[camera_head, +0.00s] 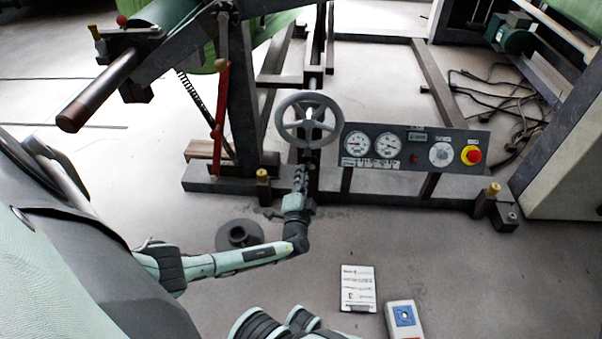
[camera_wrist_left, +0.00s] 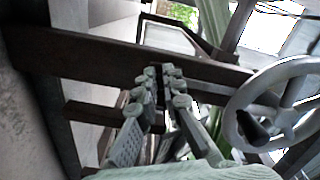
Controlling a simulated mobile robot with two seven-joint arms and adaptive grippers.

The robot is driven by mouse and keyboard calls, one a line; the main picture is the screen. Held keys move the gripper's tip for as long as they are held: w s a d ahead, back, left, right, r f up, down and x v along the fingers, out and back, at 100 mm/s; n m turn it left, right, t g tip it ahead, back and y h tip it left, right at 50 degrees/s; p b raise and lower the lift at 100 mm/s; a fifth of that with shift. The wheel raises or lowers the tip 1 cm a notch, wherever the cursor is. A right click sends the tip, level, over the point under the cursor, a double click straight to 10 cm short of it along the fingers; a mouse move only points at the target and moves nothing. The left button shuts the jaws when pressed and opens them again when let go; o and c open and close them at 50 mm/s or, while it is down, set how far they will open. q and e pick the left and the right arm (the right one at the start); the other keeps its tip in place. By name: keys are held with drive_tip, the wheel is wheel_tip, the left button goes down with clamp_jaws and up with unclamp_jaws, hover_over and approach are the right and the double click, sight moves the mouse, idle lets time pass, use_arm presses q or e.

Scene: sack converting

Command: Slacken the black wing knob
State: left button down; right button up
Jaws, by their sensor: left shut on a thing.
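My left gripper (camera_head: 301,174) reaches up to the machine frame just below the grey handwheel (camera_head: 309,120). In the left wrist view its two fingers (camera_wrist_left: 160,72) stand nearly parallel with a narrow dark gap between them. They are shut on a dark piece (camera_wrist_left: 159,84), which I take to be the black wing knob. The fingers hide most of it, so I cannot tell which way its wings are turned. The handwheel is to the right in the left wrist view (camera_wrist_left: 285,105), apart from the fingers. My right gripper is not in view.
A gauge panel (camera_head: 408,137) with a red emergency button (camera_head: 473,155) stands right of the handwheel. A red lever (camera_head: 219,110) is to the left. A clipboard (camera_head: 358,289), a blue-and-white box (camera_head: 404,318) and a round grey piece (camera_head: 238,236) lie on the floor.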

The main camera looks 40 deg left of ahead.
use_arm(q)
drive_tip(key=shift+w+d+f+n, duration=0.1)
drive_tip(key=shift+w+d+n, duration=0.25)
drive_tip(key=shift+n, duration=3)
drive_tip(key=shift+w+d+f+n, duration=0.15)
drive_tip(key=shift+d+n, duration=0.35)
drive_tip(key=shift+n, duration=2.9)
drive_tip(key=shift+w+d+n, duration=0.35)
drive_tip(key=shift+d+n, duration=0.05)
drive_tip(key=shift+n, duration=2.95)
drive_tip(key=c, duration=1.7)
unclamp_jaws()
drive_tip(key=shift+s, duration=0.1)
